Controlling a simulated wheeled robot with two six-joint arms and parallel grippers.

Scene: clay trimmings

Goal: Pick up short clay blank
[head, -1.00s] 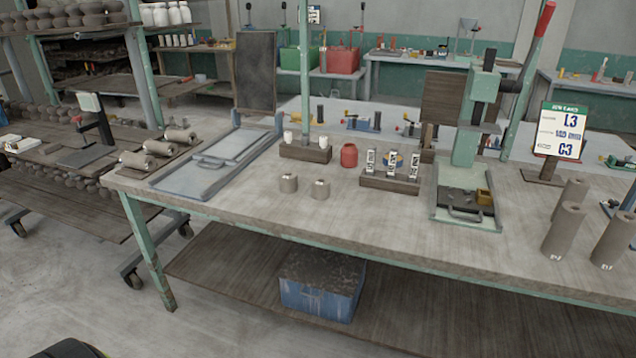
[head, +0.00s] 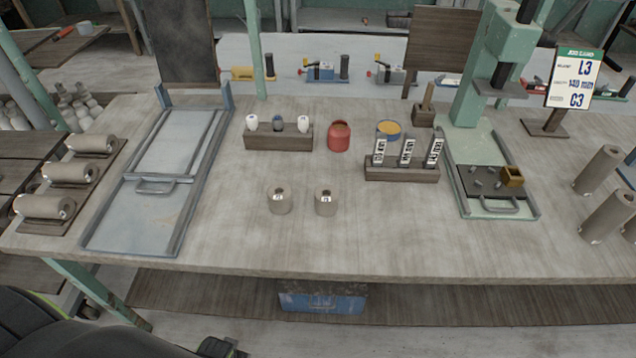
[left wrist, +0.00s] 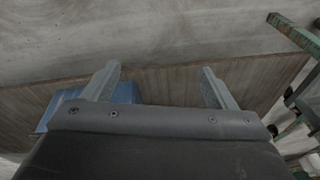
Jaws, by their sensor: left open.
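No blank shows in that view. My right gripper is not in view.
A metal tray frame (head: 130,228) lies to the left, beside lying clay cylinders (head: 70,173). Behind the blanks are a wooden rack (head: 262,141), a red jar (head: 339,136) and a marker block (head: 400,174). A green press (head: 490,150) and taller cylinders (head: 607,215) stand right. Bare table surrounds the blanks.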

